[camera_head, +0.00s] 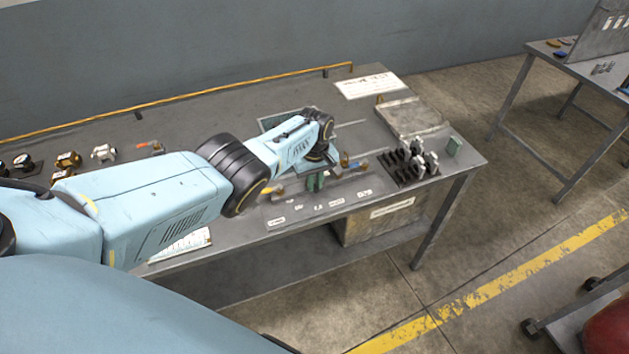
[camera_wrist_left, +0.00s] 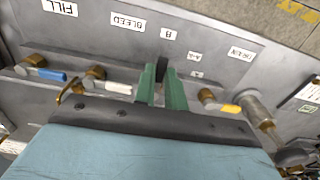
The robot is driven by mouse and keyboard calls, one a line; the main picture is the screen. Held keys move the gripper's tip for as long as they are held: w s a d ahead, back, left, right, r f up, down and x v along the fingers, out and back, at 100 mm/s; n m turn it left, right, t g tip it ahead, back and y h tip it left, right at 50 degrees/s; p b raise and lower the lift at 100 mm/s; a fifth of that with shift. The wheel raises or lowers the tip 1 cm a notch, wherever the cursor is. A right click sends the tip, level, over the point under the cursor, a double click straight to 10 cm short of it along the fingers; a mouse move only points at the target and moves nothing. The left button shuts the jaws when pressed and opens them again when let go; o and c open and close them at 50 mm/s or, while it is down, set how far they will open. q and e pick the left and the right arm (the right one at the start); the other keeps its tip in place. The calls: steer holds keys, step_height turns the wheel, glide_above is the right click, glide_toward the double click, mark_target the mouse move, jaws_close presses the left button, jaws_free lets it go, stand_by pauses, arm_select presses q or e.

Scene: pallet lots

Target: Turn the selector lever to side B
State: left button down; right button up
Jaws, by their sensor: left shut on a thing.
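The selector lever shows only as a short black piece (camera_wrist_left: 162,68) between the green fingers of my left gripper (camera_wrist_left: 161,88) in the left wrist view. My left gripper is shut on it, low over the panel, and hides its pivot. The label B (camera_wrist_left: 168,33) lies just beyond the fingertips, roughly in line with the black piece. Smaller labels lie to its right. In the head view the green fingers (camera_head: 316,182) are at the front middle of the bench; the lever cannot be made out there. My right gripper is not in view.
Beside the fingers are a blue-handled valve (camera_wrist_left: 48,74), a white-handled valve (camera_wrist_left: 112,87) and a yellow-handled valve (camera_wrist_left: 222,106). A black rack (camera_head: 408,172) with dark and white pieces stands on the bench to the right. A shallow tray (camera_head: 410,117) lies behind it.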

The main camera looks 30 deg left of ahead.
arm_select(q)
steer(key=shift+w+r, duration=0.15)
steer(key=c, duration=1.5)
jaws_free()
steer(key=shift+o, duration=0.2)
steer(key=shift+r+p, duration=0.3)
step_height(320, 180, up, 6)
steer(key=p, duration=0.3)
step_height(320, 180, up, 5)
steer(key=p, duration=0.1)
glide_above(315, 186)
steer(key=shift+r, duration=0.85)
